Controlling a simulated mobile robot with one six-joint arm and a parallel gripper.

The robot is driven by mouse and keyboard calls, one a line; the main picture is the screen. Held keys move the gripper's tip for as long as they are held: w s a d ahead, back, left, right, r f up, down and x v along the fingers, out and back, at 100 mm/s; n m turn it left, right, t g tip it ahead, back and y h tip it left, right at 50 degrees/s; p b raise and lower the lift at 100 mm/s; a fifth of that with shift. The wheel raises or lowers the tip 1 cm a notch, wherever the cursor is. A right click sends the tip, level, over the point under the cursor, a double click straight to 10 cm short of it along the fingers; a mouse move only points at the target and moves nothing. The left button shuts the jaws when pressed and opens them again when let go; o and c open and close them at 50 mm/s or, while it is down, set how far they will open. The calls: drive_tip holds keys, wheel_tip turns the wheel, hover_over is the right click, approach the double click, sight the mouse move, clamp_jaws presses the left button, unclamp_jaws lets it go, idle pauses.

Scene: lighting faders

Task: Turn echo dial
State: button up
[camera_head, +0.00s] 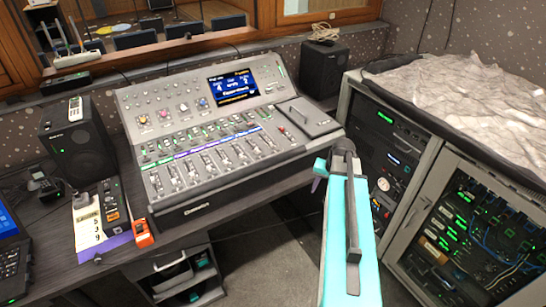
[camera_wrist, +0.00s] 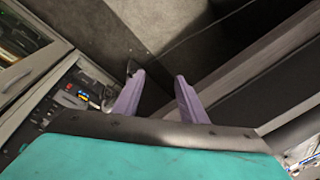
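The mixing console (camera_head: 215,205) stands on the desk in the head view. Its upper left panel has a row of coloured knobs: a yellowish one (camera_head: 143,120), a pink one (camera_head: 163,113), a pale one (camera_head: 183,107) and a blue one (camera_head: 203,103). Their labels are too small to read, so I cannot tell which is the echo dial. My gripper (camera_head: 319,172) is off the console's right front corner, with the knobs far to its left. In the wrist view, my gripper (camera_wrist: 160,76) has its two purple fingers apart with nothing between them.
A rack cabinet (camera_head: 384,150) stands close right of my arm. A left speaker (camera_head: 76,140) and a right speaker (camera_head: 323,68) flank the console. An orange device (camera_head: 143,233) lies near the desk's front edge. The console's screen (camera_head: 232,86) is lit.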

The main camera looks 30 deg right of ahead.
drive_tip(key=w+d+r+m+t, duration=0.1)
drive_tip(key=d+r, duration=0.5)
drive_tip(key=r, duration=0.3)
drive_tip(key=d+r+m+t+h, duration=0.1)
drive_tip(key=d+r+m+t, duration=0.1)
drive_tip(key=d+r, duration=0.5)
drive_tip(key=w+d+r+m+t+p, duration=0.1)
drive_tip(key=d+r, duration=0.5)
drive_tip(key=r, duration=0.6)
drive_tip(key=shift+w+d+r+m+t+h, duration=0.3)
drive_tip(key=shift+w+r+m+t+h, duration=0.1)
drive_tip(key=shift+m+t, duration=0.15)
drive_tip(key=shift+s, duration=0.1)
drive_tip(key=shift+f, duration=0.1)
drive_tip(key=shift+c, duration=0.9)
